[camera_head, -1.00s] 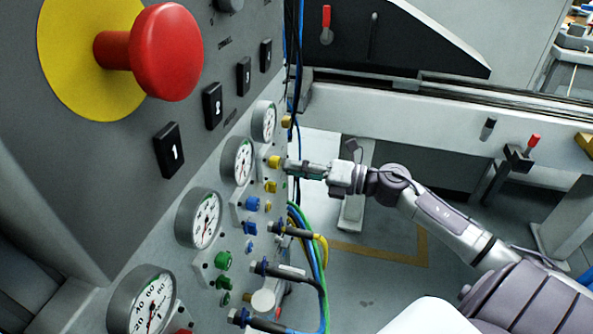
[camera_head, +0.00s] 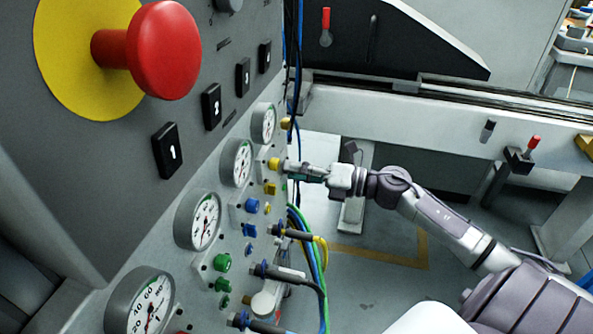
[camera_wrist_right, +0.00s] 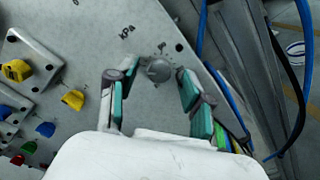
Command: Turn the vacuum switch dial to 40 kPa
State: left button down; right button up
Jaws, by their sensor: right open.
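The grey round dial (camera_wrist_right: 158,70) sits on the grey panel in the right wrist view, with scale marks and "kPa" lettering beside it. My right gripper (camera_wrist_right: 151,82) is open, its two teal-padded fingers on either side of the dial. I cannot tell whether either finger touches it. The dial's exact setting is too small to read. In the head view my right gripper (camera_head: 292,171) reaches the panel from the right, close to a yellow knob (camera_head: 273,163). I cannot make out the dial there. My left gripper is not in view.
Several round gauges (camera_head: 236,163) and coloured knobs line the panel. Cables (camera_head: 318,262) hang below my right gripper, and blue hoses (camera_wrist_right: 222,85) run right of it. A red emergency button (camera_head: 165,50) stands out at upper left. Open floor lies right of the panel.

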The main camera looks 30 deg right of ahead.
jog(key=v, duration=1.2)
dwell(0.3)
